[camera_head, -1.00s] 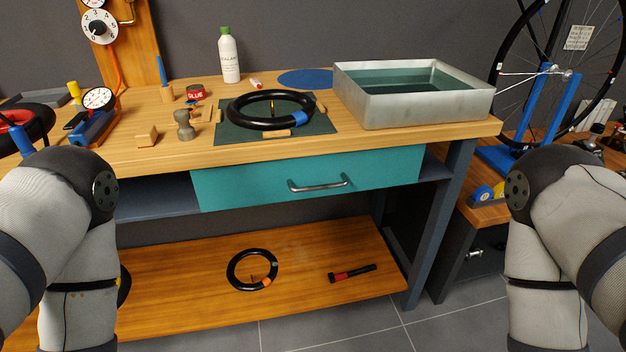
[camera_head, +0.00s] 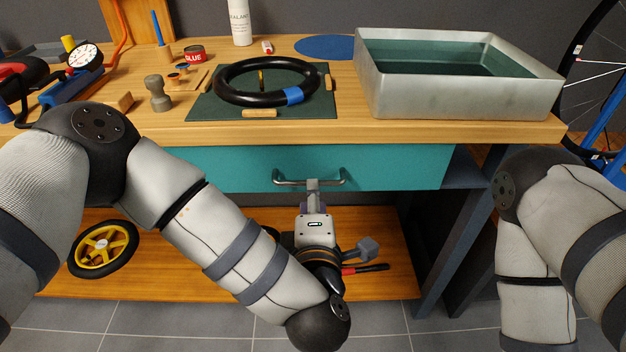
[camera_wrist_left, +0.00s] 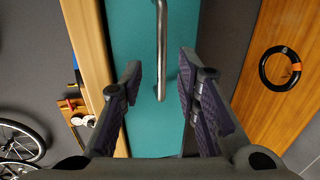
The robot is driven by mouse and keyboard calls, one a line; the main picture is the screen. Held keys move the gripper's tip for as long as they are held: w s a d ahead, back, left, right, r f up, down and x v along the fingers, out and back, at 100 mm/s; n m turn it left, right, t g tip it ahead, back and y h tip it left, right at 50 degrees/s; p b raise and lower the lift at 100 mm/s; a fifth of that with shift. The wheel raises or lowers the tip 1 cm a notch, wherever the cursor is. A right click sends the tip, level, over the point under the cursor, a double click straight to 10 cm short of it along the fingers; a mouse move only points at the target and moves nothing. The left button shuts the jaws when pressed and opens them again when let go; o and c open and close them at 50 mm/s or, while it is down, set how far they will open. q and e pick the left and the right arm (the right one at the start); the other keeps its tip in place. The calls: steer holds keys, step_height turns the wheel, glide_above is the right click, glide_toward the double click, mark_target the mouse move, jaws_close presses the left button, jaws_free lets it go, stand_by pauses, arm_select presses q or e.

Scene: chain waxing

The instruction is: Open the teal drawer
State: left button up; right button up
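The teal drawer (camera_head: 400,166) is under the workbench top, its front flush with the bench, and looks closed. Its metal bar handle (camera_head: 282,182) is in the middle of the front. My left gripper (camera_head: 313,186) is right at the handle, reaching up from below in the head view. In the left wrist view my left gripper (camera_wrist_left: 159,68) is open, with the handle (camera_wrist_left: 161,40) running between its fingers and the drawer front (camera_wrist_left: 142,125) behind. Neither finger clearly touches the handle. My right gripper is not in view.
The bench top (camera_head: 340,128) above holds a metal basin (camera_head: 450,98), a black ring (camera_head: 228,96) on a green mat and small tools. The lower shelf (camera_head: 180,270) holds a yellow-spoked wheel (camera_head: 103,248) and a red-handled tool (camera_head: 368,268). A dark bench leg (camera_head: 458,235) stands at right.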

arm_select(q)
steer(key=x, duration=0.6)
steer(key=shift+w+d+f+b, duration=0.1)
steer(key=shift+w+f+b, duration=0.05)
steer(key=shift+w+b, duration=0.15)
jaws_close()
